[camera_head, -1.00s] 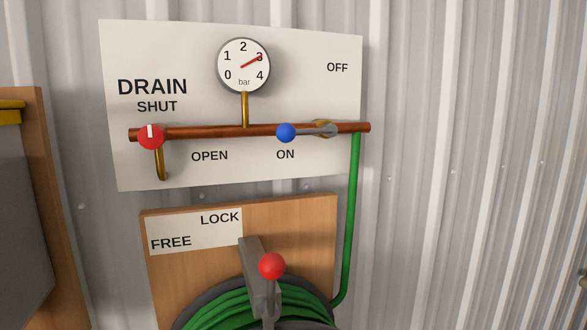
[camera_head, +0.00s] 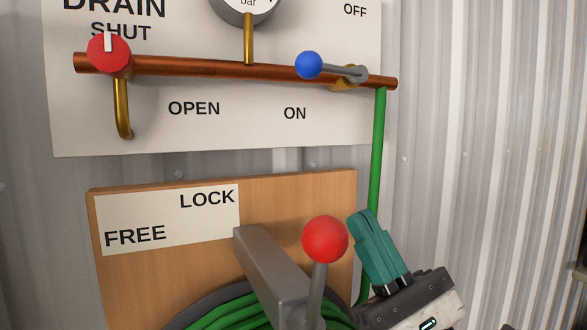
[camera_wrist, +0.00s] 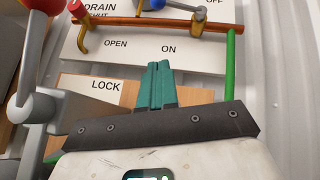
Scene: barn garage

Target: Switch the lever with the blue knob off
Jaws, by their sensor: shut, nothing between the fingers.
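The lever with the blue knob (camera_head: 309,65) is mounted on the copper pipe (camera_head: 200,68). Its grey arm lies roughly along the pipe, with the knob at the left end, above the ON label (camera_head: 295,113). The OFF label (camera_head: 355,10) is above and to the right. My gripper (camera_head: 366,226) is shut and empty, with teal fingers, below and right of the lever and apart from it. In the wrist view the fingers (camera_wrist: 158,68) point up toward the panel, and the blue knob (camera_wrist: 152,4) is partly cut off at the top edge.
A red ball-topped lever (camera_head: 325,239) stands just left of my fingers, before a wooden board with LOCK and FREE labels. A green hose (camera_head: 379,150) drops from the pipe's right end behind my gripper. A red drain knob (camera_head: 109,53) is on the left. The right wall is clear.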

